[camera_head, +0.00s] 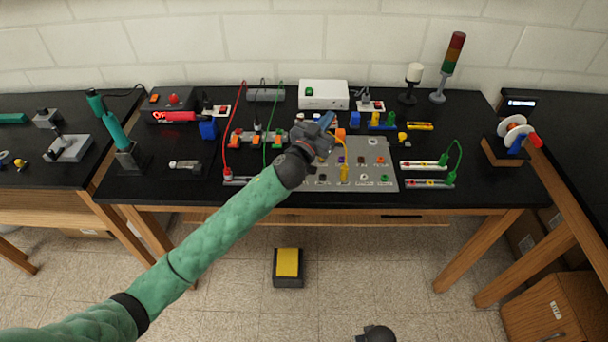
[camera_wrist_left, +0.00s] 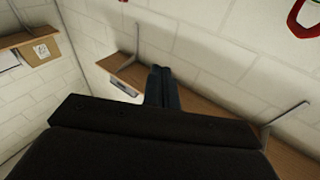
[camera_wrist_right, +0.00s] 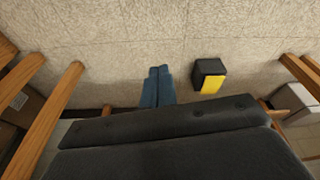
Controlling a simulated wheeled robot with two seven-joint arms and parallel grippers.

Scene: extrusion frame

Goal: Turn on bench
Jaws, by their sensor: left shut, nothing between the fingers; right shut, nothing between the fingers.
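The black-topped bench (camera_head: 482,135) spans the middle of the head view. A dark box (camera_head: 160,104) at its back left has an orange button, a red round knob and a red lit display, too small to read surely. A white box (camera_head: 335,95) at the back middle has a green button at its left. My left gripper (camera_head: 326,121) is over the bench's middle, above the grey panel (camera_head: 378,165), and hides part of it. Its closed fingers (camera_wrist_left: 160,72) show in the left wrist view. My right gripper (camera_wrist_right: 158,71) is shut and empty, over the floor.
A stack light (camera_head: 453,65) and a white-topped lamp (camera_head: 413,78) stand at the back right. A soldering iron stand (camera_head: 128,155) is at the left. A yellow-topped pedal (camera_head: 288,264) lies on the floor; it also shows in the right wrist view (camera_wrist_right: 211,83). Side tables flank the bench.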

